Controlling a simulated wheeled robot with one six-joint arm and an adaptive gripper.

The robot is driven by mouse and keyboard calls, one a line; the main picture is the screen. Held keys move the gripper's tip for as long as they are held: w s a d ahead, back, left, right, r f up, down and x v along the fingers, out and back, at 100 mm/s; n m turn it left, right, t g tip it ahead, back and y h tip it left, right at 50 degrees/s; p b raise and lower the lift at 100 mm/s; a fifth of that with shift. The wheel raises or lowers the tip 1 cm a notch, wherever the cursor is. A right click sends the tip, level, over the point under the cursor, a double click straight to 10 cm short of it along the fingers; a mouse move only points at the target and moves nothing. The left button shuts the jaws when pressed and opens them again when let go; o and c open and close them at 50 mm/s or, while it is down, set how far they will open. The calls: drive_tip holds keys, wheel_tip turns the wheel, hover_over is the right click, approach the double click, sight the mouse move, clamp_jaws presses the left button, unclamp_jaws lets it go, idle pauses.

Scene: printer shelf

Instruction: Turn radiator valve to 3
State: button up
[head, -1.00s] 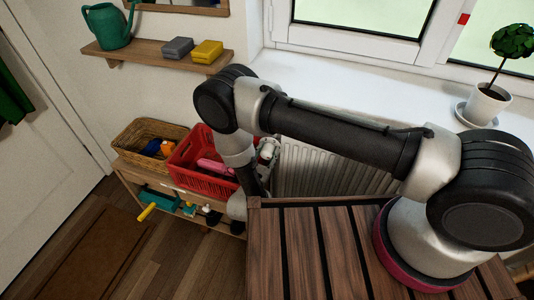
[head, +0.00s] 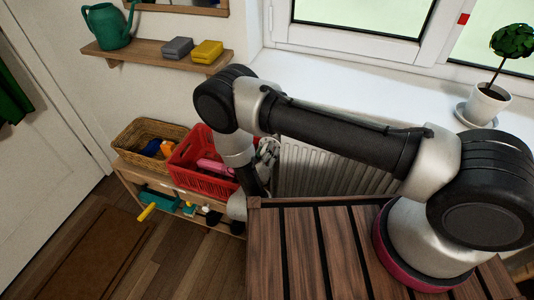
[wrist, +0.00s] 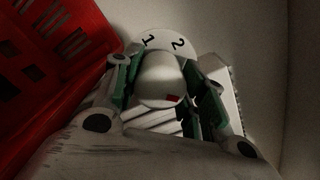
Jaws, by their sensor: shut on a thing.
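In the wrist view, the white radiator valve knob (wrist: 160,72) sits between the green-padded fingers of my gripper (wrist: 158,85), which is shut on it. A red mark shows on the knob's near side, toward the lower right. Behind the knob is a pale round dial (wrist: 165,40) with the numbers 1 and 2 readable along its upper edge; other numbers are hidden by the knob and fingers. In the head view, my gripper (head: 267,152) is beside the left end of the white radiator (head: 330,178), and the knob cannot be made out.
A red crate (head: 178,158) stands close to the left of my gripper, and its wall (wrist: 70,50) fills the left of the wrist view. A wicker basket (head: 132,130) is farther left on a low wooden shelf. A slatted wooden top (head: 320,245) lies in front of the radiator.

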drive_tip(key=shift+n, duration=1.7)
drive_tip(key=o, duration=1)
drive_tip(key=shift+o, duration=0.2)
drive_tip(key=shift+r, duration=0.1)
